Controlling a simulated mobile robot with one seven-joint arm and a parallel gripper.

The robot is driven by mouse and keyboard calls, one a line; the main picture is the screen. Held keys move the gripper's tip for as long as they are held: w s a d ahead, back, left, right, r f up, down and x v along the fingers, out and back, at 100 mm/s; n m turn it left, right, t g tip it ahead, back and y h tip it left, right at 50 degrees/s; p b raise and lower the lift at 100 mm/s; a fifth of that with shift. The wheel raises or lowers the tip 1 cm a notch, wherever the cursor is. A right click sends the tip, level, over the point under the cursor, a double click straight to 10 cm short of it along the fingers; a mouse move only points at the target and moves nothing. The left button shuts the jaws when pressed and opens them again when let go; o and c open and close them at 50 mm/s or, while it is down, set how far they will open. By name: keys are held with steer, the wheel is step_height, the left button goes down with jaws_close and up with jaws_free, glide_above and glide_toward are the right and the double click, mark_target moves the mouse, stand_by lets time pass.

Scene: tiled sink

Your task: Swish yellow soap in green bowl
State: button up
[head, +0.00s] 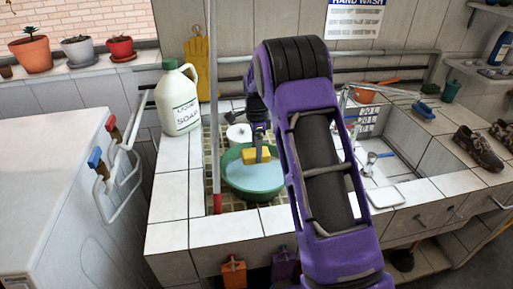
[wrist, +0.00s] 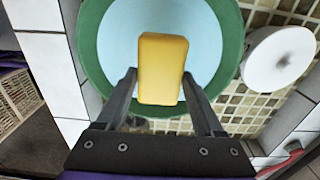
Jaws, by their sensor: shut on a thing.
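The yellow soap (head: 257,155) is a rectangular bar held in my gripper (head: 259,146), just above the green bowl (head: 240,190). In the wrist view, my gripper (wrist: 160,88) has its two fingers on either side of the soap (wrist: 162,68). The green bowl (wrist: 90,50) lies behind the soap and holds pale blue liquid (wrist: 118,45). The bowl sits in the left, mosaic-tiled basin. I cannot tell whether the soap touches the liquid. My purple arm hides part of the basin's right side.
A white liquid soap jug (head: 180,100) stands left of the basin. A red-and-white pole (head: 215,120) rises close to the bowl's left. A white round object (wrist: 280,58) is beside the bowl. A second basin (head: 390,145) lies right of my arm.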

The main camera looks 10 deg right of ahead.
step_height(320, 180, down, 10)
steer(key=b, duration=0.6)
steer(key=shift+f, duration=0.15)
steer(key=shift+a, duration=0.15)
steer(key=shift+a, duration=1)
steer(key=shift+d, duration=0.1)
steer(key=shift+d, duration=2.2)
steer(key=shift+a, duration=2.3)
